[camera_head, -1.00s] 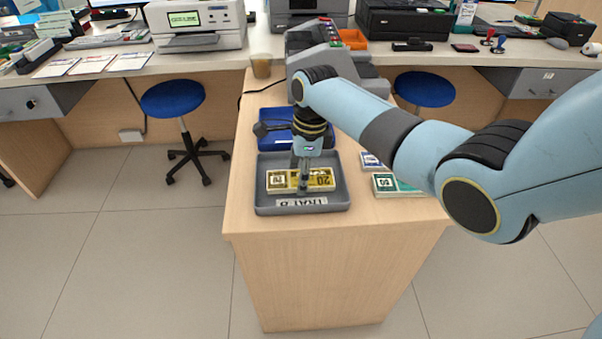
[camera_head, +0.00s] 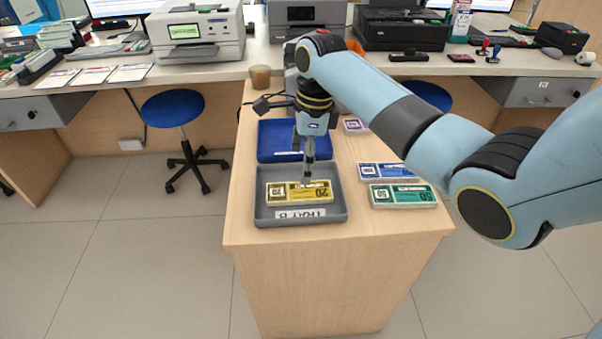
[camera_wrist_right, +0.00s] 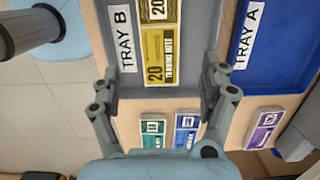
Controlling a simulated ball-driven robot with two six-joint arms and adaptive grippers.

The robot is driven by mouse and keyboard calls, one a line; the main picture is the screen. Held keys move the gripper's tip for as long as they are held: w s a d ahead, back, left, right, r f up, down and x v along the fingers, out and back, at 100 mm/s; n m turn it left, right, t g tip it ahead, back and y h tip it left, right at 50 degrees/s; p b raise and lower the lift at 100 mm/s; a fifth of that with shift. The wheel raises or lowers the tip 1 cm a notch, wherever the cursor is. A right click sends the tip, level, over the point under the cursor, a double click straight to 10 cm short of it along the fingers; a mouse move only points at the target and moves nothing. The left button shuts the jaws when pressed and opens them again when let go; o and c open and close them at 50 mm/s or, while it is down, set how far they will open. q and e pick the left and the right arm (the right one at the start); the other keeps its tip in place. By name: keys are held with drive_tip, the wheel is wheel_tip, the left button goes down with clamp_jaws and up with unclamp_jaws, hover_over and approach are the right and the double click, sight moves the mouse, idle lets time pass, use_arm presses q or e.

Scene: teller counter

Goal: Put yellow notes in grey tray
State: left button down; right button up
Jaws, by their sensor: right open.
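The yellow notes (camera_head: 299,192), a banded bundle marked 20, lie flat inside the grey tray (camera_head: 333,216) labelled TRAY B. They also show in the right wrist view (camera_wrist_right: 161,45), lying in the grey tray (camera_wrist_right: 130,80). My right gripper (camera_head: 307,180) is above the tray and the notes, pointing down. In the right wrist view its fingers (camera_wrist_right: 156,95) are spread wide with nothing between them. The notes are apart from the fingers. My left gripper is not in view.
A blue tray (camera_head: 268,142) stands just behind the grey tray. Green notes (camera_head: 403,195), blue notes (camera_head: 388,171) and purple notes (camera_head: 355,126) lie on the counter to the right. A cup (camera_head: 260,77) stands at the back. The counter's front edge is close to the grey tray.

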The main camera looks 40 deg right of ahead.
drive_tip(key=shift+s+d+r, duration=0.1)
drive_tip(key=shift+d+r, duration=0.1)
drive_tip(key=shift+r, duration=1.7)
